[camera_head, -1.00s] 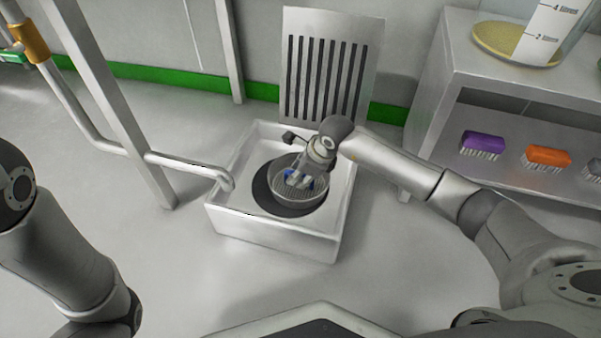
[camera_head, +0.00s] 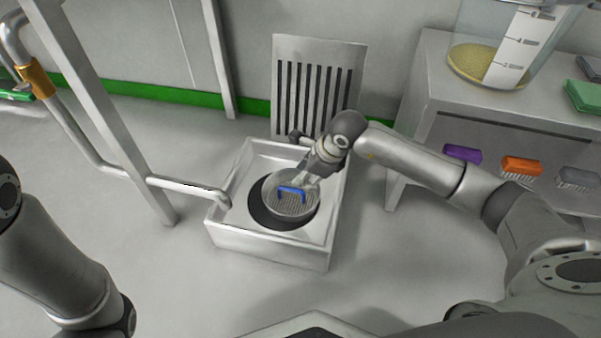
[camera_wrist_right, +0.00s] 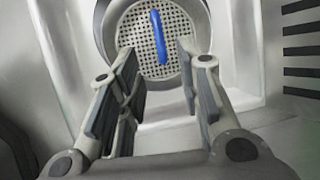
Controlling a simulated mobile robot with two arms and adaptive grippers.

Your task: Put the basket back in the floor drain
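The basket (camera_head: 283,206) is a round perforated metal strainer with a blue handle (camera_head: 292,190). It sits over the dark round opening of the floor drain (camera_head: 262,217), inside a white square basin (camera_head: 270,247); whether it is fully seated I cannot tell. My right gripper (camera_head: 306,180) is just above and behind the basket. In the right wrist view my right gripper (camera_wrist_right: 160,85) has its fingers wide apart with nothing between them, and the basket (camera_wrist_right: 140,38) with its handle lies beyond the tips. My left gripper is out of view; only my left arm shows.
A slotted metal grate (camera_head: 314,85) leans on the wall behind the basin. A pipe (camera_head: 185,187) ends over the basin's left edge beside a post. A shelf (camera_head: 425,105) at right holds brushes (camera_head: 520,166) and a large clear container (camera_head: 505,50).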

